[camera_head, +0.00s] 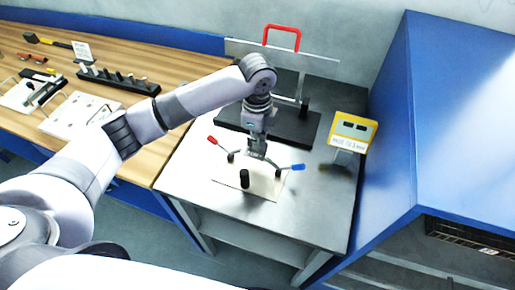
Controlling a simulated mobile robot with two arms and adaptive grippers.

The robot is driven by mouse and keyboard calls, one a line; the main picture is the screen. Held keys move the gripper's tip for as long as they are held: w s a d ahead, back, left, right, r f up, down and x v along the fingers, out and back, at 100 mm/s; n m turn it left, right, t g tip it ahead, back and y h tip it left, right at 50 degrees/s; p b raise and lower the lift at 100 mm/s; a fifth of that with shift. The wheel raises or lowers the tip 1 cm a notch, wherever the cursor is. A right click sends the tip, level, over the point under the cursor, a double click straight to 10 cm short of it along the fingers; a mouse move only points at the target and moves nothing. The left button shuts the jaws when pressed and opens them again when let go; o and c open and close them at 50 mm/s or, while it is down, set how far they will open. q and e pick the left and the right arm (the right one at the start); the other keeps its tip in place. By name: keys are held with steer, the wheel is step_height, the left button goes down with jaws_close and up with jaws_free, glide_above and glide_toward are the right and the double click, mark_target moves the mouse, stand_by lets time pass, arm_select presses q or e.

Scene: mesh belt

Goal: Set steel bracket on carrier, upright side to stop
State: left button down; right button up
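My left arm reaches across the steel table, and my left gripper (258,152) points down over a pale plate (234,188), which may be the carrier. A short black cylinder (245,179) stands upright on the plate, left of and in front of the gripper. A pale upright block or sheet (266,179) shows just below the fingers; I cannot tell whether it is the steel bracket or whether the fingers touch it. The fingers are too small to read as open or shut. My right gripper is not in view.
Red (212,140) and blue (298,167) clamp-like handles flank the plate. Behind stands a black-based fixture (294,131) with a red handle (282,36). A yellow-framed sign (352,133) stands right, near a blue machine (455,120). A wooden bench (125,55) with tools is left.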

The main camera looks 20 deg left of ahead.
mark_target(257, 152)
arm_select(q)
steer(key=shift+f, duration=0.7)
step_height(257, 152, down, 4)
steer(key=shift+r+p, duration=0.1)
steer(key=shift+p, duration=0.3)
steer(key=c, duration=2.2)
jaws_free()
steer(key=shift+s+a+f, duration=0.1)
steer(key=shift+f, duration=0.15)
steer(key=o, duration=0.4)
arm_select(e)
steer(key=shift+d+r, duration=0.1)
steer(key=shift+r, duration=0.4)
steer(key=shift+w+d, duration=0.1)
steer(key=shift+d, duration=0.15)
